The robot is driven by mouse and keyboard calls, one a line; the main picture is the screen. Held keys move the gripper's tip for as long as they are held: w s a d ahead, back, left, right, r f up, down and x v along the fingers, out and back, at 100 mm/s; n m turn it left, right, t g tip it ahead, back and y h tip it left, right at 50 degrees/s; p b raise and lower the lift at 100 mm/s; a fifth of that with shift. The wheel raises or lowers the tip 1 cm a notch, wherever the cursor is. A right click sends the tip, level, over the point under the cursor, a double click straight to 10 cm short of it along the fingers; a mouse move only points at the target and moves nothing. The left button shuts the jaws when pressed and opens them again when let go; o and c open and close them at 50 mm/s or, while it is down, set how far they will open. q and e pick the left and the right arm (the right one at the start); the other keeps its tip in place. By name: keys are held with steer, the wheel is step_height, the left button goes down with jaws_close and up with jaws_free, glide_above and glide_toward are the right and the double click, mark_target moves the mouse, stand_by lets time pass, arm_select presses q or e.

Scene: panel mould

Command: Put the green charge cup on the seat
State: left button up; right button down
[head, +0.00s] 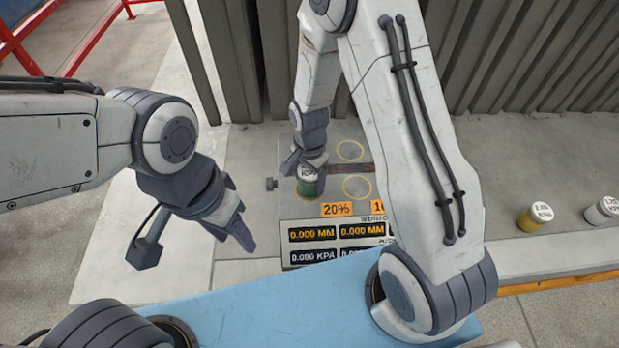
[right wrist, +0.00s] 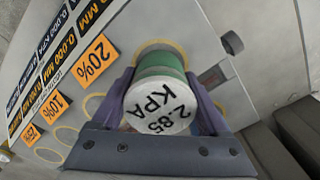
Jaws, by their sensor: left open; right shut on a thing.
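The green charge cup (head: 307,187) has a white lid marked 2.85 KPA, which reads clearly in the right wrist view (right wrist: 160,107). My right gripper (head: 305,166) is shut on it, with one finger on each side. The cup is upright over a yellow ring seat (right wrist: 158,46) on the grey panel, beside the orange 20% label (head: 337,210). The cup hides much of this ring. I cannot tell whether its base touches the panel. My left gripper (head: 236,228) is open and empty, left of the display.
Other yellow rings (head: 350,151) (head: 357,187) lie right of the cup. A black readout board (head: 335,240) is in front. A yellow cup (head: 535,217) and a white-grey cup (head: 602,210) stand on the ledge at right. Grey ribbed panels (head: 540,55) rise behind.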

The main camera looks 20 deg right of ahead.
jaws_free()
steer(key=shift+f, duration=0.1)
steer(key=shift+r, duration=0.2)
steer(key=shift+w+r, duration=0.1)
steer(key=shift+r, duration=0.15)
step_height(320, 180, up, 11)
steer(key=shift+b, duration=1.15)
steer(key=s+a+r+n, duration=0.2)
steer(key=s+n, duration=0.4)
steer(key=s, duration=0.1)
steer(key=s+a+r+n, duration=0.2)
steer(key=s+a+n, duration=0.1)
steer(key=s+n, duration=0.3)
steer(key=s+a+r+n+y, duration=0.1)
steer(key=s+a+r+n, duration=0.2)
steer(key=s+n, duration=0.3)
steer(key=shift+s+n, duration=0.3)
steer(key=shift+s, duration=0.7)
